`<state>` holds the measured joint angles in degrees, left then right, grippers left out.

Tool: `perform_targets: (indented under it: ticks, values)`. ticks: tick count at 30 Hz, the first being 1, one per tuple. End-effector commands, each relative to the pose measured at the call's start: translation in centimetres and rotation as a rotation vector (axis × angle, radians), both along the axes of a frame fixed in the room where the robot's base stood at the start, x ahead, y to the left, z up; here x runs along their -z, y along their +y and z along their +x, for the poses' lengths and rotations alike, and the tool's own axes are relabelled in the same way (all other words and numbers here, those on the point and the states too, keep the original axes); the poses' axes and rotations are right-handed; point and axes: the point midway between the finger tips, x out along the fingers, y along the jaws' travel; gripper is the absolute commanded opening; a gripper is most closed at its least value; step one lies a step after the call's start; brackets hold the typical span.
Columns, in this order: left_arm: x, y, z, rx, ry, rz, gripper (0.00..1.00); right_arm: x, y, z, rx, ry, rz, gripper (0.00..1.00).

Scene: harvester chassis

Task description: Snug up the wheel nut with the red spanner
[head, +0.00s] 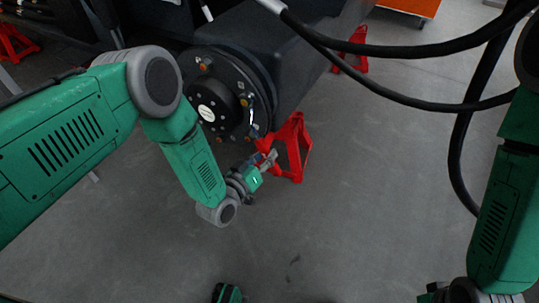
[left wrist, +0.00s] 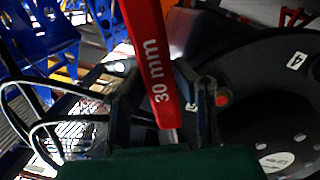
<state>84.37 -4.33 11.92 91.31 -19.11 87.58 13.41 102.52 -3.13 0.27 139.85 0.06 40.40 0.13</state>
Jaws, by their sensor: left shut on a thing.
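The red spanner (left wrist: 148,45), marked 30 mm, stands between the fingers of my left gripper (left wrist: 163,100) in the left wrist view. The gripper is shut on its handle; the spanner's far end runs out of the top of that view. In the head view my left gripper (head: 265,163) is low and to the right of the dark wheel hub (head: 208,113), and the spanner is hard to tell from the red behind it. The hub carries several nuts and studs around its face; I cannot tell which is the wheel nut.
A red jack stand (head: 297,145) stands just behind my left gripper, under the dark chassis beam (head: 320,55). Another red stand (head: 355,50) is farther back. Black hoses (head: 400,97) cross the upper right. The grey floor (head: 360,200) in the middle is clear.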

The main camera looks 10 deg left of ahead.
Motion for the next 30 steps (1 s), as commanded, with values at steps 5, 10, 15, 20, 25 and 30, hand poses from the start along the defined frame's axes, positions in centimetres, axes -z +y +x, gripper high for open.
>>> perform_targets:
  ticks: [5, 10, 15, 20, 25, 30]
  values:
    - [0.4, 1.2, 0.6, -0.005, -0.029, 0.070, 0.00, 0.2, 0.0, 0.0, 0.000, 0.000, 0.000, 0.50]
    - [0.6, 1.7, 0.7, -0.005, -0.042, 0.103, 0.00, 0.3, 0.0, 0.0, 0.000, 0.000, 0.000, 0.50]
    - [0.6, 1.8, 0.8, -0.006, -0.042, 0.105, 0.00, 0.2, 0.0, 0.0, 0.000, 0.000, 0.000, 0.50]
    - [0.7, 1.9, 0.8, -0.006, -0.043, 0.110, 0.00, 0.3, 0.0, 0.0, 0.000, 0.000, 0.000, 0.50]
    - [0.7, 2.1, 0.9, -0.006, -0.048, 0.124, 0.00, 0.2, 0.0, 0.0, 0.000, 0.000, 0.000, 0.50]
    - [0.5, 1.8, 0.7, -0.007, -0.039, 0.098, 0.00, 0.0, 0.0, 0.0, 0.000, 0.000, 0.000, 0.50]
